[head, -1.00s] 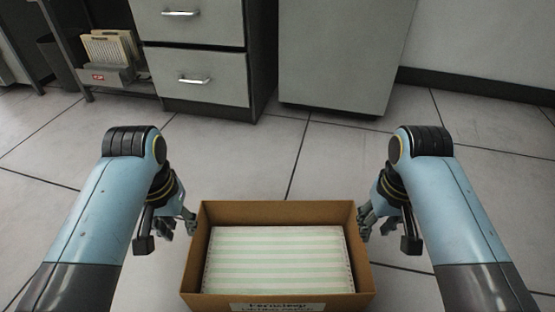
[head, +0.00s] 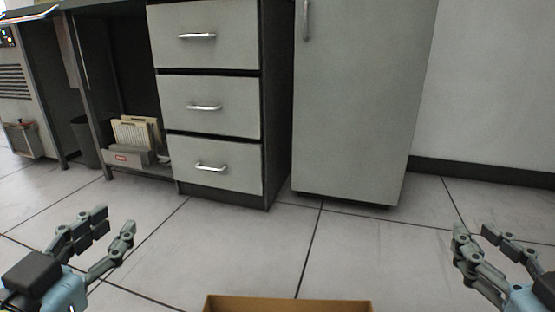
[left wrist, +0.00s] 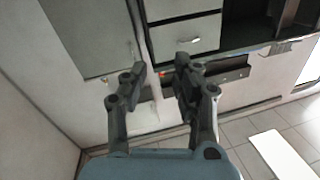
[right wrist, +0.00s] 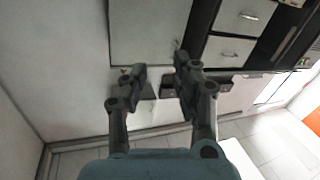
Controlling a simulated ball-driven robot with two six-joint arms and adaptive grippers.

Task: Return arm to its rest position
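My left gripper (head: 114,222) is at the lower left of the head view, with its fingers pointing up and forward, apart and empty. My right gripper (head: 475,231) is at the lower right, also with its fingers apart and nothing between them. The left wrist view shows the left fingers (left wrist: 158,76) with a clear gap, and the right wrist view shows the right fingers (right wrist: 158,78) the same way. A brown cardboard box (head: 288,304) shows only its far rim at the bottom edge, between the grippers and apart from both. Its contents are out of view.
A grey drawer cabinet (head: 215,123) and a tall grey cabinet (head: 360,100) stand ahead. A grey holder of cards or folders (head: 128,157) sits low at the left, beside a dark bin (head: 86,142). The tiled floor (head: 250,245) between the grippers and cabinets is clear.

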